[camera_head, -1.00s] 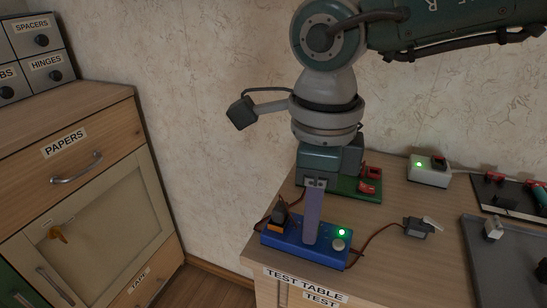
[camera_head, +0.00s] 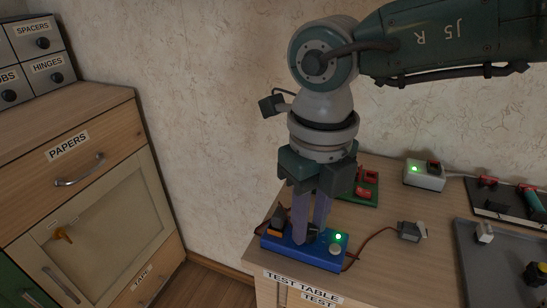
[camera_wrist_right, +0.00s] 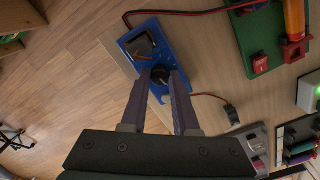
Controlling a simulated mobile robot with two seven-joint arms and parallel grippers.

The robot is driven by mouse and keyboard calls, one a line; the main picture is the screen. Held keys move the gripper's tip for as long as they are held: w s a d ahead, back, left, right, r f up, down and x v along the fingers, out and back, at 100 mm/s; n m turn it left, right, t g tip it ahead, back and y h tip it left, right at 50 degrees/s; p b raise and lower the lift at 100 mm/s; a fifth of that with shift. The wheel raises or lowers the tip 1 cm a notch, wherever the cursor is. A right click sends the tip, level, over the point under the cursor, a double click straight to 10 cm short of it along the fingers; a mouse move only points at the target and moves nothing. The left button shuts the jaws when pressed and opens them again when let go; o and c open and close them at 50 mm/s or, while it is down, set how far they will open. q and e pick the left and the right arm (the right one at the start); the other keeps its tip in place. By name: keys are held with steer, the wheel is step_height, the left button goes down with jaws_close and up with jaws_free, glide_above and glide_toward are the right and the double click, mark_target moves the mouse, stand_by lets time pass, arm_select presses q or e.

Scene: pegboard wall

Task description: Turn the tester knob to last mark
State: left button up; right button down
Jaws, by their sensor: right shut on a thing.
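The blue tester (camera_head: 290,252) lies on the test table, with a lit green light (camera_head: 338,237), a pale round button and a dark switch with an orange base on top. Its black knob (camera_wrist_right: 160,75) shows between my right fingertips in the right wrist view. My right gripper (camera_head: 311,238) points down onto the middle of the tester and is shut on the knob. The fingers hide much of the knob and its marks in the head view, so the pointer's position cannot be told. My left gripper is not in view.
A servo (camera_head: 411,231) wired to the tester lies to its right on the table (camera_head: 375,262). A green board with red parts (camera_head: 364,185) stands behind. A white box with a green light (camera_head: 424,174) and a grey tray (camera_head: 480,262) are at right.

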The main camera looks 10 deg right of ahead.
mark_target(309, 228)
steer(key=shift+m, duration=0.3)
steer(key=c, duration=0.7)
jaws_free()
steer(key=shift+o, duration=0.2)
step_height(309, 228, up, 10)
steer(key=p, duration=0.1)
steer(key=shift+a, duration=0.1)
